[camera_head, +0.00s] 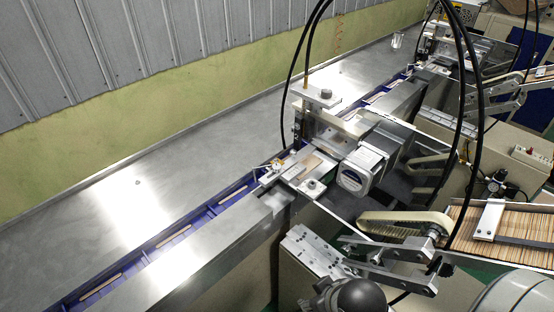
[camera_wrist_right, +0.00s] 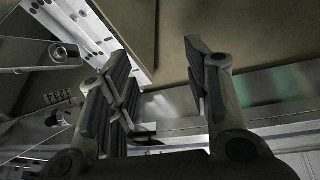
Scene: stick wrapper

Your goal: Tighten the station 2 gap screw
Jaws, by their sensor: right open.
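The near wrapper station (camera_head: 340,150) stands in the middle of the head view, with metal blocks, a bracket and a grey motor. A small round screw head (camera_head: 313,185) sits on its front plate, and another dark one (camera_head: 326,93) sits on top. I cannot tell which is the gap screw of station 2. A second similar station (camera_head: 445,45) is at the upper right. My right gripper (camera_wrist_right: 158,55) is open and empty in the right wrist view, with a beige panel and metal frame behind it. My left gripper is in neither view.
A blue conveyor channel (camera_head: 217,210) with spaced sticks runs diagonally beside a wide metal tabletop (camera_head: 130,210). Black cables (camera_head: 480,110) arch over the near station. A beige belt (camera_head: 405,222) and a stick hopper (camera_head: 470,218) stand at the right.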

